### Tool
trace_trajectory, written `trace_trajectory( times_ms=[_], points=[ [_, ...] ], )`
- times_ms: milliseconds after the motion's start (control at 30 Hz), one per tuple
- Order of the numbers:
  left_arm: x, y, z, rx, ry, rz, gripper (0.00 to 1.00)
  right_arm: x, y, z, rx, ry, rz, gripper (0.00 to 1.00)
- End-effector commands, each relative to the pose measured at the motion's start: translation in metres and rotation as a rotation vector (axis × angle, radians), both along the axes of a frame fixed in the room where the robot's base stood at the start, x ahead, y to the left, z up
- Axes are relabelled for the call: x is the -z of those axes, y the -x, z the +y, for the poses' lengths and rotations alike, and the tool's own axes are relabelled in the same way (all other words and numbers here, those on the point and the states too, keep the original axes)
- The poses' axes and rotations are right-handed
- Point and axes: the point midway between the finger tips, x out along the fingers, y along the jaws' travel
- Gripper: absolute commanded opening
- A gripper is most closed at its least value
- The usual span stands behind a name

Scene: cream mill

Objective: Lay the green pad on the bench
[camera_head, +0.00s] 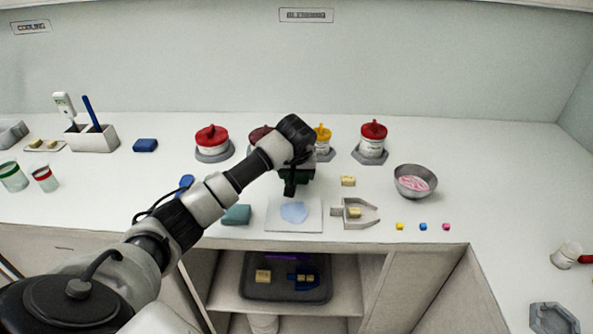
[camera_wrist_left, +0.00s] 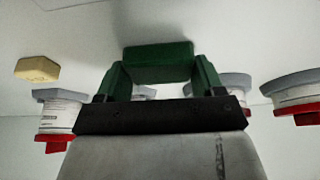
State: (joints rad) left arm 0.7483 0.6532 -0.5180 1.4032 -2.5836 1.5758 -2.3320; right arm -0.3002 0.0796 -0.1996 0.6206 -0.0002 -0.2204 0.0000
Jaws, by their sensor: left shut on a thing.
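The green pad (camera_wrist_left: 158,62) is a dark green block in the wrist view, between the fingertips of my left gripper (camera_wrist_left: 160,74). The gripper is shut on it. In the head view my left gripper (camera_head: 292,178) reaches over the middle of the white bench (camera_head: 376,268), and a dark green part of the pad (camera_head: 308,174) shows beside it. The rest of the pad is hidden by the gripper. I cannot tell whether the pad touches the bench. My right gripper is not in view.
A white sheet with a pale blue patch (camera_head: 280,226) and a teal block (camera_head: 237,215) lie in front. Red-lidded pots (camera_head: 212,138) (camera_head: 372,138) and a yellow-lidded pot (camera_head: 322,138) stand behind. A metal bowl (camera_head: 416,192) is at right.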

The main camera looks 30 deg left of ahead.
Motion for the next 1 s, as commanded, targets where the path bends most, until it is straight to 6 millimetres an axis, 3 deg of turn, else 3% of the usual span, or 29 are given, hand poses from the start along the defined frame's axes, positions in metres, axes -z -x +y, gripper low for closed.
trace_trajectory(
  times_ms=[33, 67, 200, 567, 1000],
  points=[
    [0.003, 0.000, 0.001, 0.000, -0.001, 0.000, 0.46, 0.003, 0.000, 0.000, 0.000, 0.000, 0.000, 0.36],
    [0.002, 0.000, 0.000, 0.000, -0.001, 0.000, 0.73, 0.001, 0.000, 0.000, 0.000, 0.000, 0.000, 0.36],
    [0.001, 0.000, 0.000, -0.001, 0.000, 0.000, 0.93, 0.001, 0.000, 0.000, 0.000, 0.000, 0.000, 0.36],
    [-0.005, 0.000, 0.000, -0.001, 0.001, -0.001, 0.93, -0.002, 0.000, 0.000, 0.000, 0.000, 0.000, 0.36],
    [-0.083, 0.028, -0.017, 0.000, -0.002, -0.003, 0.93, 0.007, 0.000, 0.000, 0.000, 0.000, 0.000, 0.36]
  ],
)
